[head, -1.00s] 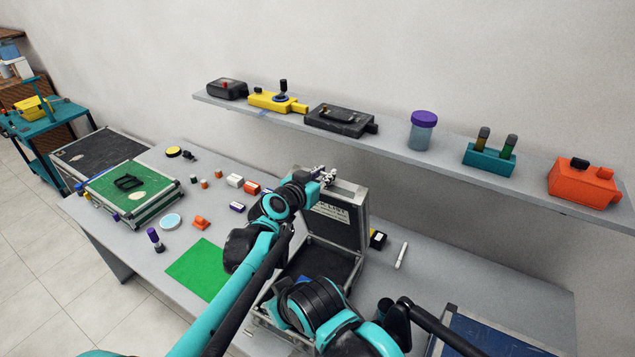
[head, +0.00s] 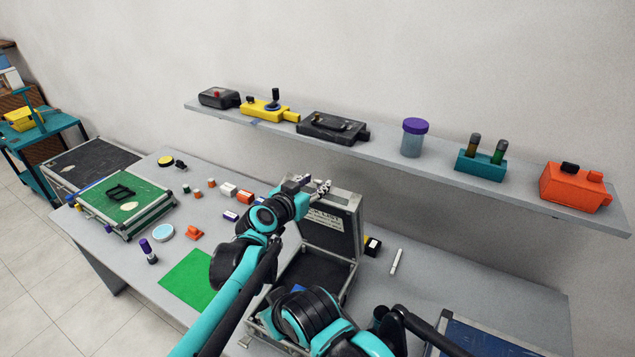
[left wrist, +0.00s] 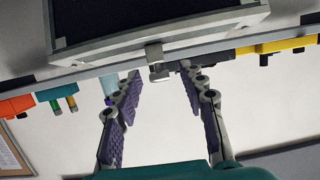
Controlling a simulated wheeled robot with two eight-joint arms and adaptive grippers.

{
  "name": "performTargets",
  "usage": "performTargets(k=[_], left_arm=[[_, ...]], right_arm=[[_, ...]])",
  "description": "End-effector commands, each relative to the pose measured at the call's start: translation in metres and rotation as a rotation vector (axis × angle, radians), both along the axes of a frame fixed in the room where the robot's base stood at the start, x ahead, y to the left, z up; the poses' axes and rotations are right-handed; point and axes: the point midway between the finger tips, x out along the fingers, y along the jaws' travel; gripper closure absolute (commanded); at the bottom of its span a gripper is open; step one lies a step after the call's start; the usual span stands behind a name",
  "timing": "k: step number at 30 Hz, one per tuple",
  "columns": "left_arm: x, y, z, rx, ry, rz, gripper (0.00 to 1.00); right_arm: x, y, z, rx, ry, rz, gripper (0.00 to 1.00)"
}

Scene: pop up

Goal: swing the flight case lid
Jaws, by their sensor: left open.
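The flight case lid (head: 338,238) stands raised at the back of its open case base (head: 312,268) on the bench. My left gripper (head: 312,186) is open and empty near the lid's top edge. In the left wrist view the lid's metal edge (left wrist: 105,46) and a small latch (left wrist: 158,68) lie just beyond the spread purple-padded fingers (left wrist: 160,86). I cannot tell whether a finger touches the lid. My arm hides part of the case. My right gripper is not in view.
A wall shelf (head: 385,155) with several devices runs behind and above the lid. A green-topped case (head: 125,195), a green mat (head: 190,278) and several small blocks lie to the left. A white marker (head: 397,261) lies right of the case; bench there is mostly clear.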

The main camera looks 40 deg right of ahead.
Motion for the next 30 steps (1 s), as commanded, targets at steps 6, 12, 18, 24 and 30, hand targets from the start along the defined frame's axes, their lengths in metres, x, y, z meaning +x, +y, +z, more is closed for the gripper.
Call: performTargets(k=[6,12,18,24,30], left_arm=[[-0.02,0.045,0.013,0.0,0.0,0.002,0.59],[-0.034,0.075,0.021,0.0,0.0,0.002,0.59],[-0.04,0.087,0.025,-0.001,0.0,0.0,0.59],[-0.04,0.088,0.025,-0.001,0.0,0.0,0.59],[-0.04,0.088,0.025,-0.001,0.0,0.0,0.59]], right_arm=[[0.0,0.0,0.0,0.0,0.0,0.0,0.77],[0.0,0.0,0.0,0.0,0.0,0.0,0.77],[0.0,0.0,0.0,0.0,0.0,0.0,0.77],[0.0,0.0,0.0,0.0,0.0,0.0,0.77],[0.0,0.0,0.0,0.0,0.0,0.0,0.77]])
